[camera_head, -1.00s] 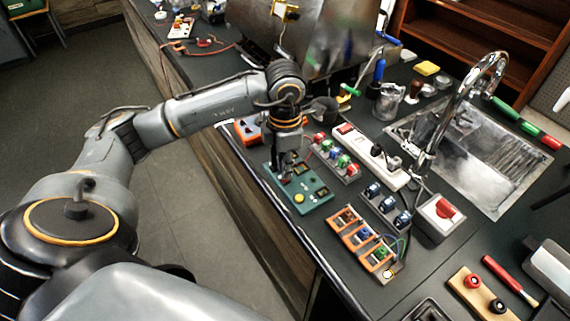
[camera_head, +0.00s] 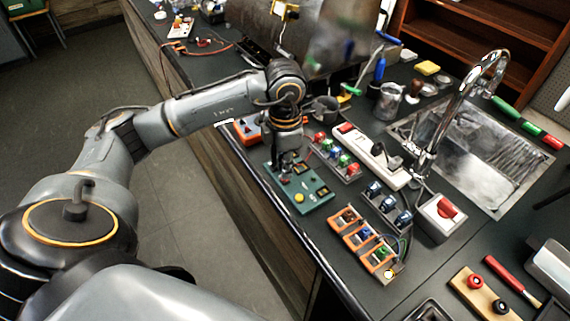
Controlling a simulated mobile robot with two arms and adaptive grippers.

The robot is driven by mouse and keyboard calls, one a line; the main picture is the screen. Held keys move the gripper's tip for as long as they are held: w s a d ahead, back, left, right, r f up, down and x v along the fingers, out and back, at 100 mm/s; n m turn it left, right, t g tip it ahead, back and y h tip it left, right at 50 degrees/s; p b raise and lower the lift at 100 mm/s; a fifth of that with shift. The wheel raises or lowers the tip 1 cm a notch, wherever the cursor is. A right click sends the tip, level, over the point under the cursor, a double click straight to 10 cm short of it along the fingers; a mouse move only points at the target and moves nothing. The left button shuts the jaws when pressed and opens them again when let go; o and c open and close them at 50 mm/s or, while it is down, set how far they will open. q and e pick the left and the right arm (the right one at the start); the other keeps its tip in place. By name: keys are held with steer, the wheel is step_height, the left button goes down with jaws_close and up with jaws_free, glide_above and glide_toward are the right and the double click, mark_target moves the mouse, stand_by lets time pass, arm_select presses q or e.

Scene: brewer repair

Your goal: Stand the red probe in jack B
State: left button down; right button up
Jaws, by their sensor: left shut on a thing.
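A green jack panel (camera_head: 314,197) with a yellow button and several dark sockets lies near the counter's front edge. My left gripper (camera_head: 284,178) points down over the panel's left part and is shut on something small. A bit of red shows at its fingertips, most likely the red probe, but the fingers hide most of it. I cannot tell whether its tip is in a jack, and the jack letters are too small to read. My right gripper is not in view.
An orange meter (camera_head: 247,131) sits behind the panel. A block with red, green and blue terminals (camera_head: 338,160), a white power strip (camera_head: 362,152), an orange terminal block (camera_head: 364,243) and a red-switch box (camera_head: 440,217) crowd the right side. A sink (camera_head: 480,165) lies beyond.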

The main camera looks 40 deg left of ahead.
arm_select(q)
steer(key=c, duration=1.3)
jaws_free()
steer(key=shift+r, duration=0.1)
steer(key=shift+r, duration=0.25)
step_height(320, 180, up, 11)
steer(key=shift+r, duration=0.2)
